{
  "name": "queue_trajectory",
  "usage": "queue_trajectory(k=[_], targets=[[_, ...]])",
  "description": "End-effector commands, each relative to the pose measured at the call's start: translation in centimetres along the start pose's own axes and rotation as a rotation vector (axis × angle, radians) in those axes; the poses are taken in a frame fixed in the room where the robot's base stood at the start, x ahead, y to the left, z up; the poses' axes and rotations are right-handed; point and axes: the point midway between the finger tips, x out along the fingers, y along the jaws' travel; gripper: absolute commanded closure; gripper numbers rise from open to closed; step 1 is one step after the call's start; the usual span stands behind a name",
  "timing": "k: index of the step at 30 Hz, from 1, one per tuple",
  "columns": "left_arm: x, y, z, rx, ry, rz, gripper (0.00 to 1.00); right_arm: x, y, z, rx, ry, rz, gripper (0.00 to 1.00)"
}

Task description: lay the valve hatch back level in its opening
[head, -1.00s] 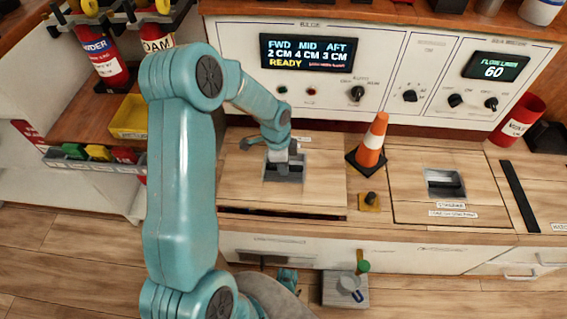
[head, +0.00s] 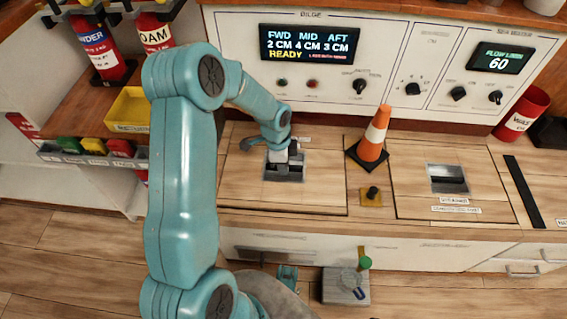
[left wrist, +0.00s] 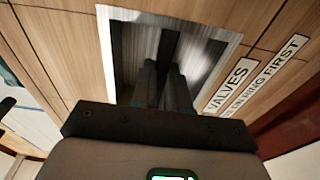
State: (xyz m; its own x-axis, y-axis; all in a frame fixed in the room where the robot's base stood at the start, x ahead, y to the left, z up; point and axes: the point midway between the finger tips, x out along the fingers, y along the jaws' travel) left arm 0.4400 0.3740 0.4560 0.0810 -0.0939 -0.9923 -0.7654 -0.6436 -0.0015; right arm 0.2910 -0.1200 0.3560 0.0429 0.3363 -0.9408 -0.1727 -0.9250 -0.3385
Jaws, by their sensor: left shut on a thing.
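The valve hatch (head: 238,187) is a wooden panel in the left part of the counter top, with a metal recessed pull near its middle. It looks flat and close to flush with the wood around it; a thin dark line runs along its front edge. My left gripper (head: 283,162) reaches down into the recess and is shut on the hatch's dark pull bar. In the left wrist view the fingers (left wrist: 165,85) close at the bar in the metal recess (left wrist: 205,50), beside a "VALVES" label (left wrist: 229,85). The fingertips are partly hidden. My right gripper is not in view.
An orange cone (head: 374,138) and a small yellow plate with a black knob (head: 372,196) stand just right of the hatch. A second hatch (head: 420,188) lies further right. The control panel (head: 330,55) rises behind. A grey block (head: 345,288) is below the counter.

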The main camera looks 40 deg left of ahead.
Motion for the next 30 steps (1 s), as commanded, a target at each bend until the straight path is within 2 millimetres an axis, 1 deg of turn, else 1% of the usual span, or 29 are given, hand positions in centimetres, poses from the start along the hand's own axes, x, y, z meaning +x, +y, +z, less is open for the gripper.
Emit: queue_trajectory(k=[10, 11, 12, 13, 22, 25, 26, 27, 29, 30], targets=[[1.0, -0.1, 0.1, 0.000, 0.001, -0.004, 1.00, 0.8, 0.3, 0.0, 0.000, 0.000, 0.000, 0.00], [0.9, -0.1, 0.1, 0.000, 0.001, -0.004, 0.79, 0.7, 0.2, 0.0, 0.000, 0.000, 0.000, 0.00], [0.8, -0.1, 0.1, 0.000, 0.001, -0.004, 0.66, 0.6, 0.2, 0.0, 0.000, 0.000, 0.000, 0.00], [0.8, -0.1, 0.1, 0.000, 0.001, -0.004, 0.56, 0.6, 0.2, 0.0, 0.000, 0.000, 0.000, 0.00], [1.1, 0.1, 0.1, 0.000, -0.001, 0.003, 0.55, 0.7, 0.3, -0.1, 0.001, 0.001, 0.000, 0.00], [1.1, 0.1, 0.1, 0.000, 0.000, 0.002, 0.55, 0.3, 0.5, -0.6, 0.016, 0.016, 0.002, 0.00], [0.8, 0.0, 0.1, 0.000, 0.000, 0.001, 0.55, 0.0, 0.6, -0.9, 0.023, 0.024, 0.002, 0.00], [-0.3, -0.1, 0.1, 0.000, 0.000, -0.003, 0.55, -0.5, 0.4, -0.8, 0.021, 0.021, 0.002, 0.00], [-1.8, -0.1, 0.1, 0.001, 0.001, -0.003, 0.55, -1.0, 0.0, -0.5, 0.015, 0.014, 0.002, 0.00], [-3.0, -0.1, 0.1, 0.000, 0.001, -0.004, 0.55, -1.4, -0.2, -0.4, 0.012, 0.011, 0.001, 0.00]])
